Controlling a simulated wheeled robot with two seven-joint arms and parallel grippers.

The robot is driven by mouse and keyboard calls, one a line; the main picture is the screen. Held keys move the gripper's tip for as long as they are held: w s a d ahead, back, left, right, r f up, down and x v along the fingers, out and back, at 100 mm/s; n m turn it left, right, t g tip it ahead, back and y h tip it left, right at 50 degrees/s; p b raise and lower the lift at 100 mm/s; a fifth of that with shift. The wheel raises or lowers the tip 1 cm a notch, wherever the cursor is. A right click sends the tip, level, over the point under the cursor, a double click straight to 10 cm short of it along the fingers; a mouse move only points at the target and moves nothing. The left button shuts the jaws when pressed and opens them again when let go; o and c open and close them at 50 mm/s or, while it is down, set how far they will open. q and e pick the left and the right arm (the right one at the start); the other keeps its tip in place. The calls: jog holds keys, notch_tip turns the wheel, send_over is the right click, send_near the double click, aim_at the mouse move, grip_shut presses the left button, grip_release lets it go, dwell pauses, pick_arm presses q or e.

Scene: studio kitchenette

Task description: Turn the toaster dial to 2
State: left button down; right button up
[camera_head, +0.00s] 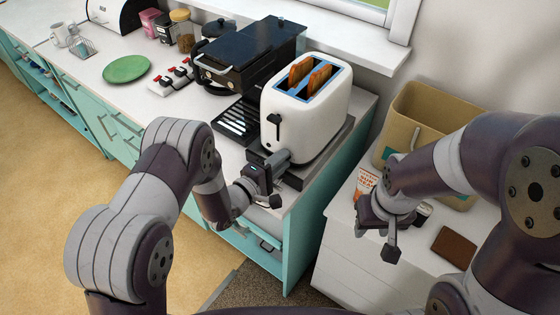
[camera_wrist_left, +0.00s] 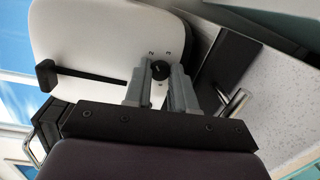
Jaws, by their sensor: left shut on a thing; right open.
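The white toaster (camera_head: 306,110) stands on a dark base at the right end of the counter, with two slices of toast (camera_head: 308,74) in its slots. Its black lever (camera_head: 274,124) is on the end facing me; the lever also shows in the left wrist view (camera_wrist_left: 47,76). My left gripper (camera_head: 284,158) is at the low part of that end. In the left wrist view my left gripper (camera_wrist_left: 160,88) is shut on the round black dial (camera_wrist_left: 160,69). My right gripper (camera_head: 391,232) is open and empty above the lower white cabinet.
A green plate (camera_head: 126,69) and a power strip (camera_head: 172,78) lie farther left. A tan bag (camera_head: 420,112), a small packet (camera_head: 366,181) and a brown wallet-like item (camera_head: 454,246) are on the white cabinet near my right arm.

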pick_arm(q)
jog(key=c, duration=1.2)
grip_release()
jog(key=shift+w, duration=0.1)
jog(key=b+v, duration=0.2)
jog(key=v, duration=1)
jog(key=shift+s+a, duration=0.2)
jog(key=shift+a, duration=0.05)
